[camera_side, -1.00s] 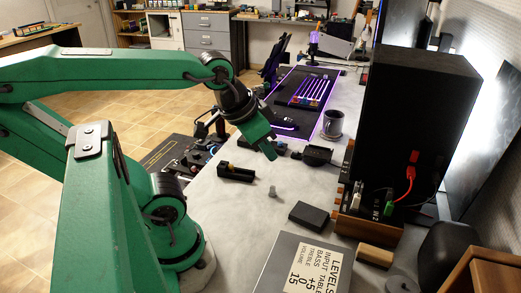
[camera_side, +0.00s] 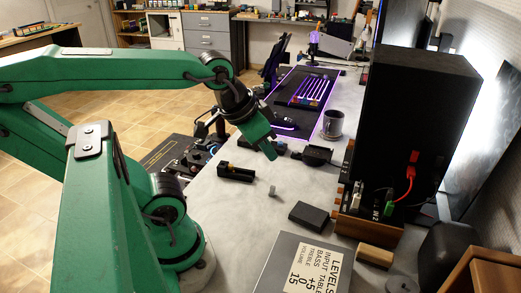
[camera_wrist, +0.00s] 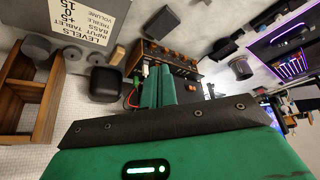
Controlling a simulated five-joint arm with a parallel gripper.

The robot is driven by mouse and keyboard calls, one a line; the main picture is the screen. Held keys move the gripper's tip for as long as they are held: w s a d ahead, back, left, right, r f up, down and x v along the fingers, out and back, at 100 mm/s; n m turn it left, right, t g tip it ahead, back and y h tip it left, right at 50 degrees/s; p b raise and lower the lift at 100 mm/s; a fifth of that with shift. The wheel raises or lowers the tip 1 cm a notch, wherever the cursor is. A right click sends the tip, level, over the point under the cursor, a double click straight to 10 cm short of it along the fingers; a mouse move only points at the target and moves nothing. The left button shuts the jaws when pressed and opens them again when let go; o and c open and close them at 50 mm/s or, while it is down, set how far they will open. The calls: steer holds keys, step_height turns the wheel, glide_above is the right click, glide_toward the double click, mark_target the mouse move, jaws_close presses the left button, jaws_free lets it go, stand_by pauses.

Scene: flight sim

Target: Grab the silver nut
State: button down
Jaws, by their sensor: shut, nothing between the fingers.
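A small grey upright piece (camera_side: 272,191), which looks like the silver nut, stands on the pale table in the side view. It is too small there to make out its shape. My gripper (camera_side: 270,152) is above the table, apart from this piece and farther back. In the wrist view my gripper (camera_wrist: 157,90) shows two green fingers pressed together with nothing between them. I cannot make out the nut in the wrist view.
A black holder (camera_side: 236,173) lies left of the small piece, and a black box (camera_side: 309,216) lies to its right. A mug (camera_side: 332,124), a dark device (camera_side: 317,156) and a tall black speaker (camera_side: 415,130) stand beyond. Bare table surrounds the piece.

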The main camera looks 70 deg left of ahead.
steer(key=c, duration=1.4)
jaws_free()
steer(key=shift+o, duration=0.2)
steer(key=shift+w+a, duration=0.1)
steer(key=m+g, duration=0.5)
steer(key=m, duration=0.4)
glide_above(272, 186)
steer(key=f, duration=1.5)
steer(key=shift+d+f, duration=0.25)
steer(key=shift+d, duration=0.1)
steer(key=shift+a+f+g, duration=0.3)
steer(key=shift+a+f, duration=0.1)
steer(key=shift+f, duration=0.2)
steer(key=shift+f, duration=1.3)
